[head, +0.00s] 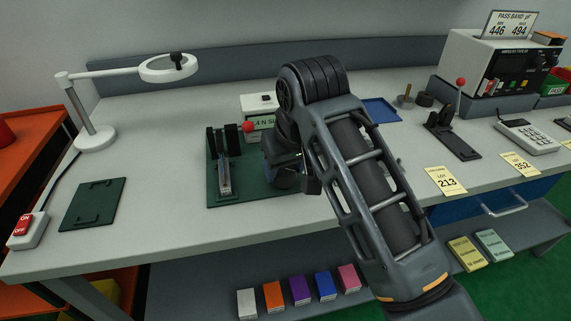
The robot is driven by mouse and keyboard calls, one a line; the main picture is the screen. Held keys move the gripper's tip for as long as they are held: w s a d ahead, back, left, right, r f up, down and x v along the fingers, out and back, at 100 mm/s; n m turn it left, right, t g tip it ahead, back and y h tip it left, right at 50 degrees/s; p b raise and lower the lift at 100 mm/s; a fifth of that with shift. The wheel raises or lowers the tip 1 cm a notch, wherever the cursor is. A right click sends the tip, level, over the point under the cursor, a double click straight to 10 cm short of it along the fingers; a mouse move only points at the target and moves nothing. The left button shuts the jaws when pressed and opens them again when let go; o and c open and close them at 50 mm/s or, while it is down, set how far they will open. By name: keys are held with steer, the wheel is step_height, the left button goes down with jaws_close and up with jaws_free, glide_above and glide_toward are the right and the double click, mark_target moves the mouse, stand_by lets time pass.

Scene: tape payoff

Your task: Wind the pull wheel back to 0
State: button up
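A tape payoff fixture stands on a dark green base plate (230,196) near the middle of the bench. It has dark uprights (221,142) and a narrow metal track (224,178) at its left. A red ball knob (247,127) shows just behind it. My arm comes in from the lower right, and my gripper (303,178) is low over the right side of the plate. The arm and wrist cover that part, so I cannot make out the pull wheel or its reading. Whether the fingers are open or touch anything is hidden.
A white box (260,103) with a partly covered green label stands behind the fixture. A lever press with a red knob (460,82) and a tester (490,65) are at right. A magnifier lamp (95,136), green mat (93,204) and switch box (28,229) are at left.

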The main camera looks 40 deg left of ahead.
steer(key=c, duration=0.5)
steer(key=shift+c, duration=0.2)
